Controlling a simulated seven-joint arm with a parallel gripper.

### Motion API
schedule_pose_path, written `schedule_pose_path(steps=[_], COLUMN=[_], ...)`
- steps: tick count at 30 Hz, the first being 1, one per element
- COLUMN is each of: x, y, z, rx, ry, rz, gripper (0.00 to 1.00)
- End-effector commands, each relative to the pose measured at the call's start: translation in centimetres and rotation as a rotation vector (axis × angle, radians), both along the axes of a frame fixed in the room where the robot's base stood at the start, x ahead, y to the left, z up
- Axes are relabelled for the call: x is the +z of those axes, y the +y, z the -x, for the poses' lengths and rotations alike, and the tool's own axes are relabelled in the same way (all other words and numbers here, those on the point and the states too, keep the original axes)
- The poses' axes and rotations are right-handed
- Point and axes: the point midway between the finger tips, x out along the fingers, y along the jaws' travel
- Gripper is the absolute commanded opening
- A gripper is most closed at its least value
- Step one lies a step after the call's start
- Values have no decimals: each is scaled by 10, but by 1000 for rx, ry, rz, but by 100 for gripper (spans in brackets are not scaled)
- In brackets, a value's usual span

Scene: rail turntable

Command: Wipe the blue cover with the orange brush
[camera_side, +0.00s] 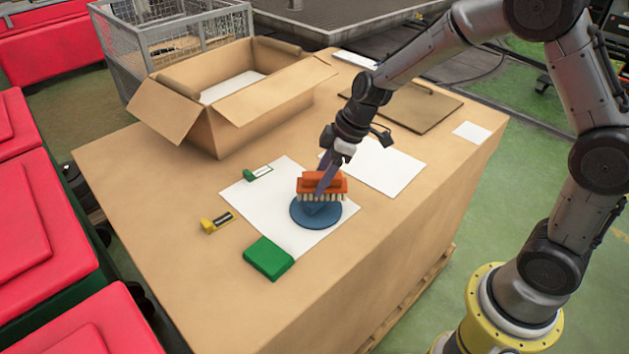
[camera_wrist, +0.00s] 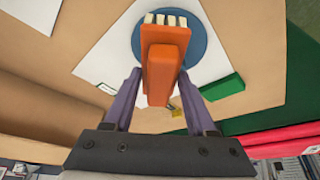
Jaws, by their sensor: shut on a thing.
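The orange brush (camera_side: 313,184) with pale bristles is held by my gripper (camera_side: 322,186), bristles down, over the blue cover (camera_side: 310,214). The cover is a round blue disc lying on a white sheet (camera_side: 283,180). The bristles overlap the cover's far part in the side view; I cannot tell if they touch it. In the wrist view the brush (camera_wrist: 160,62) sits between the two purple fingers of my gripper (camera_wrist: 158,85), and the blue cover (camera_wrist: 203,40) shows behind it, partly hidden.
A green block (camera_side: 268,258), a yellow tool (camera_side: 216,222) and a small green-handled item (camera_side: 257,174) lie around the sheet. An open cardboard box (camera_side: 205,125) stands at the back left. Another white sheet (camera_side: 388,168) and a brown board (camera_side: 418,107) lie to the right.

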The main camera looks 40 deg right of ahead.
Motion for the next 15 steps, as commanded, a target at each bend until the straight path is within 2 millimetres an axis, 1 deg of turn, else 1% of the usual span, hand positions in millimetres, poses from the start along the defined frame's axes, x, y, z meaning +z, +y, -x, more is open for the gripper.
schedule_pose_path(steps=[3, 7, 15], x=[1, 1, 0], y=[-7, -7, 13], z=[0, 0, 0], rx=[-2, 1, 2], ry=[-1, -2, -3], rz=[-1, -1, 0], gripper=[12, 12, 12])
